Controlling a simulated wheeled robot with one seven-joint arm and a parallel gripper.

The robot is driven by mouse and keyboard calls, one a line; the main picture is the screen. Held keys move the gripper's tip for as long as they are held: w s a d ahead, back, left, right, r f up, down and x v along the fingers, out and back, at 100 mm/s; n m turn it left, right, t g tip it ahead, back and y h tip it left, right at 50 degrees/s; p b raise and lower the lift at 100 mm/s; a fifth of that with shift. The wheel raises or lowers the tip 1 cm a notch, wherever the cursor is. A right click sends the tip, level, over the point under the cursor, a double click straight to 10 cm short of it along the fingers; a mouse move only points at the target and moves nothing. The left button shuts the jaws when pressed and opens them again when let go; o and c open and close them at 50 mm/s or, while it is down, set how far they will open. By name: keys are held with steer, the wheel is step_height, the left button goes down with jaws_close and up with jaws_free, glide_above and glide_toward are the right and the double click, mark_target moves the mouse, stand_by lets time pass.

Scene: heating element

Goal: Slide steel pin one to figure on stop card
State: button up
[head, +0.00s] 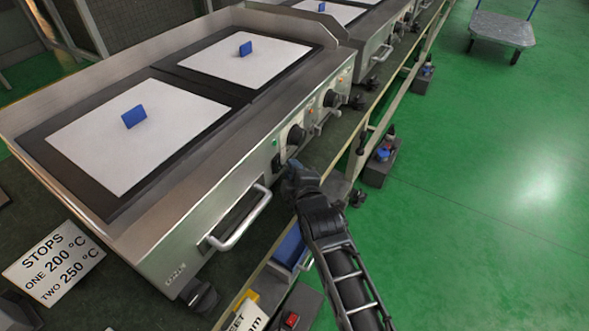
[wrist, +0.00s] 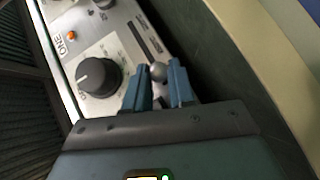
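The stop card (head: 54,263) at lower left in the head view reads "STOPS, ONE 200 °C, TWO 250 °C". Steel pin one (wrist: 157,72) shows in the wrist view as a small round silver head near the end of a dark slot, beside the dial marked ONE (wrist: 98,77). My gripper (wrist: 157,80) has its two blue fingers apart, one on either side of the pin head, with what look like narrow gaps. In the head view my gripper (head: 288,170) is at the griddle's front panel, and its dark body hides the pin and fingertips.
The steel griddle (head: 165,225) has a front handle (head: 240,222) left of my gripper. Further dials (head: 331,98) sit right along the panel. White sheets with blue blocks (head: 134,117) lie on the plates. Green floor (head: 480,190) is open at right.

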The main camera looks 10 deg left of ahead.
steer(key=o, duration=0.4)
steer(key=shift+s, duration=0.1)
steer(key=p+v, duration=0.1)
steer(key=v, duration=0.6)
steer(key=shift+s+d, duration=0.15)
steer(key=shift+s, duration=0.2)
steer(key=s+d+r+m+t+h+p, duration=0.15)
steer(key=s+d+m, duration=0.35)
steer(key=s+d, duration=0.65)
steer(key=s+d+m+h+p, duration=0.2)
steer(key=s+d+m, duration=0.5)
steer(key=s, duration=0.7)
steer(key=s+d+r+m+h+p, duration=0.1)
steer(key=s+d+r+m, duration=0.1)
steer(key=s+r, duration=0.4)
steer(key=s+d+r+m+h+p, duration=0.1)
steer(key=s+d+r+m, duration=0.2)
steer(key=s+r, duration=0.3)
steer(key=s+d+r+m+h+p, duration=0.1)
steer(key=s+d+r+m, duration=0.2)
steer(key=s+d+r, duration=0.2)
steer(key=shift+s+r, duration=0.95)
steer(key=shift+r, duration=0.1)
